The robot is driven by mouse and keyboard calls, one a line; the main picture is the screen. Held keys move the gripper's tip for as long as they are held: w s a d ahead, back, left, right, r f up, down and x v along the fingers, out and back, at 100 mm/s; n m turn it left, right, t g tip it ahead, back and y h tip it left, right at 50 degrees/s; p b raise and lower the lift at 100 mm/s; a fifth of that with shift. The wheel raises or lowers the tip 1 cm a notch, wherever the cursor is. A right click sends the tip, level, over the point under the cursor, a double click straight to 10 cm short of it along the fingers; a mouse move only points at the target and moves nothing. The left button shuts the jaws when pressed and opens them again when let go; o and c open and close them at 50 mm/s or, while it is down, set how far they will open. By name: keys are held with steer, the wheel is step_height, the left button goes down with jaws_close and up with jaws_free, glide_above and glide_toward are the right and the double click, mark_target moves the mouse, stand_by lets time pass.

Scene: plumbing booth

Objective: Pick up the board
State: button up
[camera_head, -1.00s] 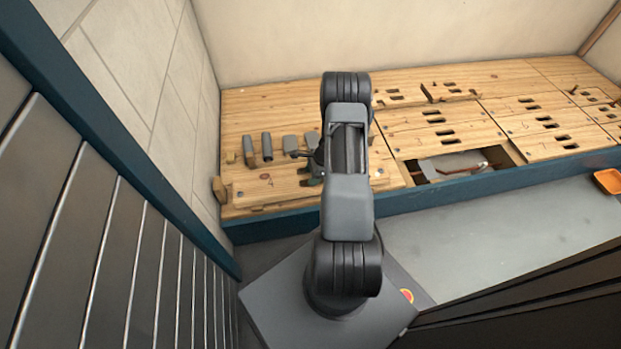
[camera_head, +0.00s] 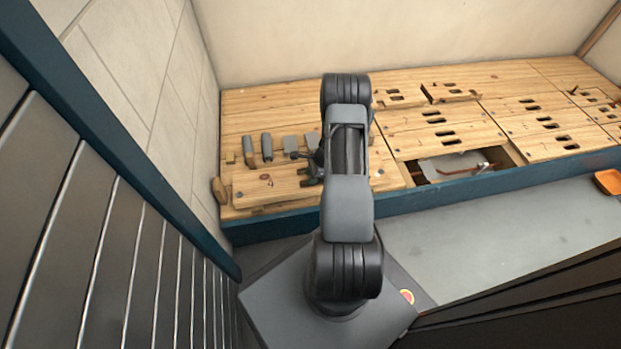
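Several wooden boards cover the low platform along the wall, and I cannot tell for certain which one is the task's board. A front-left board (camera_head: 270,187) with a dark mark lies nearest my arm, its right part hidden behind the arm. Other boards with paired slots (camera_head: 443,139) lie to the right, around an open gap in the floor. My gripper (camera_head: 312,169) is a small dark shape at the left side of my arm, above or at the right part of the front-left board. The arm largely covers it, so its fingers and any contact are unclear.
Grey blocks (camera_head: 267,147) stand in a row behind the front-left board. The open gap (camera_head: 460,165) shows a grey plate and a copper pipe. A blue beam (camera_head: 470,176) edges the platform. An orange tray (camera_head: 608,182) sits at the far right. Grey floor is clear in front.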

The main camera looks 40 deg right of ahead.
jaws_close()
steer(key=shift+r, duration=0.1)
stand_by(0.4)
